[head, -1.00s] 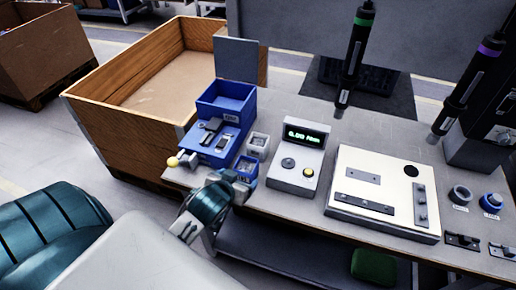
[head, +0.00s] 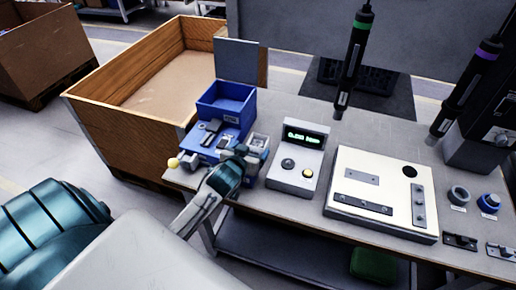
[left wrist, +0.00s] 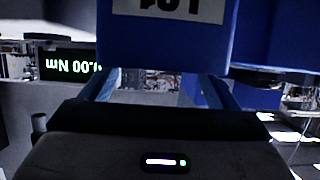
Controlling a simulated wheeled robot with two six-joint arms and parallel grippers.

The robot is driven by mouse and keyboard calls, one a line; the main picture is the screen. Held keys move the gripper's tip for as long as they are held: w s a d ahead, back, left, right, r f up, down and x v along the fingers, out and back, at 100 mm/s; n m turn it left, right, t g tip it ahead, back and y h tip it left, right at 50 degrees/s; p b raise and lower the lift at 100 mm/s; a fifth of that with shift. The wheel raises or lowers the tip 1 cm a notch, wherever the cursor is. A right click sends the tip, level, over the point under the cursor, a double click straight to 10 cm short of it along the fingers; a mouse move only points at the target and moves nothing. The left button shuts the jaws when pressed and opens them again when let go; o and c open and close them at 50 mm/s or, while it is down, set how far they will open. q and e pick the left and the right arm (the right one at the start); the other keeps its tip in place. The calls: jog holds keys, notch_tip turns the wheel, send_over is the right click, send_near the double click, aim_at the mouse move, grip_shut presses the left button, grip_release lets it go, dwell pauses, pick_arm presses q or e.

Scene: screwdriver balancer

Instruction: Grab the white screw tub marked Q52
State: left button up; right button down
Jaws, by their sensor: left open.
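A small white tub (head: 259,142) stands near the left end of the bench, in front of the large blue bin; its marking is too small to read. My left gripper (head: 241,155) is open, close to the front left of this tub. The gripper and arm cover part of a small blue tub (head: 246,171) in front of the white one. In the left wrist view, a blue container (left wrist: 165,55) with an upside-down white label fills the top, beyond the open fingers (left wrist: 160,90). The white tub cannot be made out there. My right gripper is out of view.
A blue bin and fixture (head: 226,101) stand behind and left of the gripper, with a yellow-knobbed lever (head: 173,163). A torque display box (head: 297,157) is close on the right, then a pale fixture plate (head: 380,190). Screwdrivers (head: 352,60) hang above.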

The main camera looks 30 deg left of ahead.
aim_at(261, 138)
pick_arm(q)
jog(key=x, duration=0.1)
jog(key=p+x, duration=0.1)
jog(key=x, duration=0.2)
jog(key=shift+w+r+p, duration=0.3)
jog(key=shift+w+f, duration=0.2)
jog(key=shift+w, duration=0.05)
jog(key=shift+s, duration=0.1)
jog(key=shift+c, duration=0.2)
jog(key=shift+r, duration=0.1)
jog(key=c, duration=1.5)
